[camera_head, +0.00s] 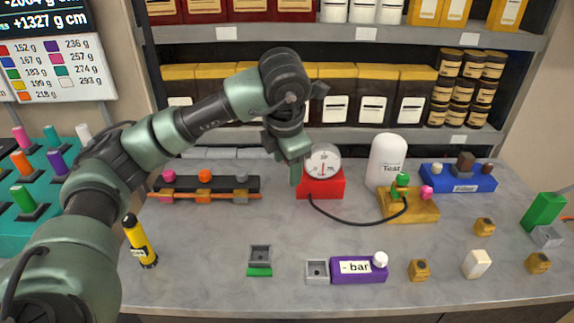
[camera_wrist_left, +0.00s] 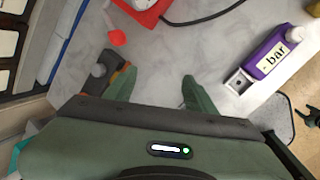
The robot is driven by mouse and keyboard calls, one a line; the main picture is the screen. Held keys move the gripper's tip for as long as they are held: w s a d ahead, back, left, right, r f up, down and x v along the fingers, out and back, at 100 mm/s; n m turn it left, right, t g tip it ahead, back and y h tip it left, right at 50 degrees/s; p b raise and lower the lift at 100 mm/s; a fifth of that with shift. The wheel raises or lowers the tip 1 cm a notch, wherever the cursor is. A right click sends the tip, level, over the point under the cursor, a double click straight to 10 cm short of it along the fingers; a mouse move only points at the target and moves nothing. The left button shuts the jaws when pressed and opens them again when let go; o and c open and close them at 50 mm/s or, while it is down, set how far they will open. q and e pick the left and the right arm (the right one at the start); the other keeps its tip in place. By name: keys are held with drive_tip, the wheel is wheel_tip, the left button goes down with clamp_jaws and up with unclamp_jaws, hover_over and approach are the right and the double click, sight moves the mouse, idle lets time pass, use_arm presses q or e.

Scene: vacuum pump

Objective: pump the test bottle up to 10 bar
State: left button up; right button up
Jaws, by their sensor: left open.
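The white test bottle (camera_head: 388,160) stands upright at the back right of the table. In front of it is a yellow block (camera_head: 420,212) with a green knob (camera_head: 402,180) and a pink knob (camera_head: 426,192). A black hose (camera_head: 345,218) runs from that block to the red box (camera_head: 320,188), which carries a round dial gauge (camera_head: 323,161); its reading is too small to tell. A purple block (camera_head: 345,276) labelled "- bar" has a white knob (camera_head: 380,259). My left gripper (camera_head: 285,165) is beside the gauge, above the table. In the wrist view its fingers (camera_wrist_left: 160,92) are apart with only table between them.
A dark rail (camera_head: 240,184) with coloured knobs lies left of the gauge. A blue block (camera_head: 458,178) stands back right. Stocked shelves (camera_head: 350,135) rise behind. The middle of the table is mostly clear.

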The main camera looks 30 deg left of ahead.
use_arm(q)
drive_tip(key=shift+p+v, duration=0.45)
drive_tip(key=shift+v, duration=0.6)
drive_tip(key=shift+f, duration=0.1)
